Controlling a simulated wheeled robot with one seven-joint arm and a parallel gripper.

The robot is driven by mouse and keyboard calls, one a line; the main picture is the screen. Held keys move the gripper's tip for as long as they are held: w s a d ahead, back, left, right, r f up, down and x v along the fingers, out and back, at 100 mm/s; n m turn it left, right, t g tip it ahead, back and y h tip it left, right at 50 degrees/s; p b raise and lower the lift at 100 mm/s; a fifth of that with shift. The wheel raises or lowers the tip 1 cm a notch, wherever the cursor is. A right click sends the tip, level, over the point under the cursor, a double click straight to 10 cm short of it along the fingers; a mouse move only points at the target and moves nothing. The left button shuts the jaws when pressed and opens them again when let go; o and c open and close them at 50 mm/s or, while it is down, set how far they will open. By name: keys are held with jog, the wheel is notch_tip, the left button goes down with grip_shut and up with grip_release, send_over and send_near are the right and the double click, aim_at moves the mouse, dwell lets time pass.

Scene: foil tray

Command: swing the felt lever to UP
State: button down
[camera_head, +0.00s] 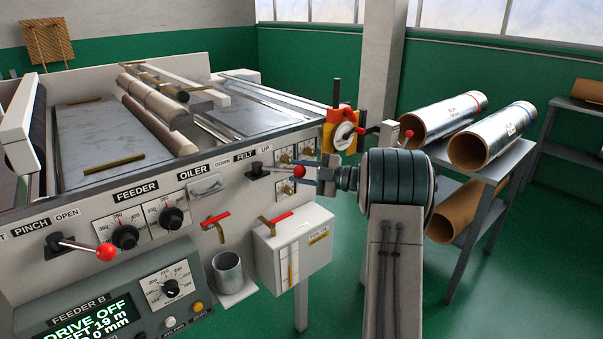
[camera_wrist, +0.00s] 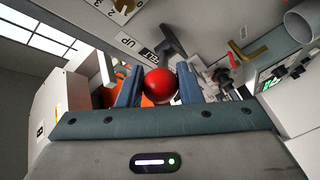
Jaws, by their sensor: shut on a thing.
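The felt lever (camera_head: 272,170) is on the machine's front panel, below the FELT label (camera_head: 243,156). It has a black hub, a thin rod and a red ball knob (camera_head: 299,172). The rod points right, to the side where the UP label (camera_head: 266,150) is printed. DOWN (camera_head: 222,163) is printed to the left. My gripper (camera_head: 309,174) reaches the knob from the right. In the wrist view the red knob (camera_wrist: 160,85) sits between the two blue-grey fingers, which are shut on it. The black hub (camera_wrist: 172,40) shows beyond it, beside the UP label (camera_wrist: 127,42).
Brass-coloured switches (camera_head: 284,158) sit close behind the knob. An orange and yellow device with a dial (camera_head: 344,132) stands at the panel's right end. A pale box (camera_head: 292,240) with a red-handled valve is below. Foil rolls (camera_head: 443,117) lie on a rack at right.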

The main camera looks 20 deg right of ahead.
jog(key=shift+w+a+r, duration=0.1)
jog(key=shift+a+r, duration=0.1)
jog(key=shift+r, duration=0.25)
jog(key=c, duration=1)
grip_release()
jog(key=shift+a, duration=0.1)
jog(key=shift+c, duration=0.2)
jog(key=shift+a+f, duration=0.1)
jog(key=shift+a, duration=0.05)
jog(key=shift+d+f, duration=0.1)
jog(key=shift+d, duration=0.15)
jog(key=shift+s+d+f, duration=0.1)
jog(key=shift+s+d, duration=0.2)
jog(key=shift+d, duration=0.1)
jog(key=v, duration=1.2)
jog(key=shift+s+d+b, duration=0.25)
jog(key=shift+d+b, duration=0.05)
jog(key=shift+b, duration=0.15)
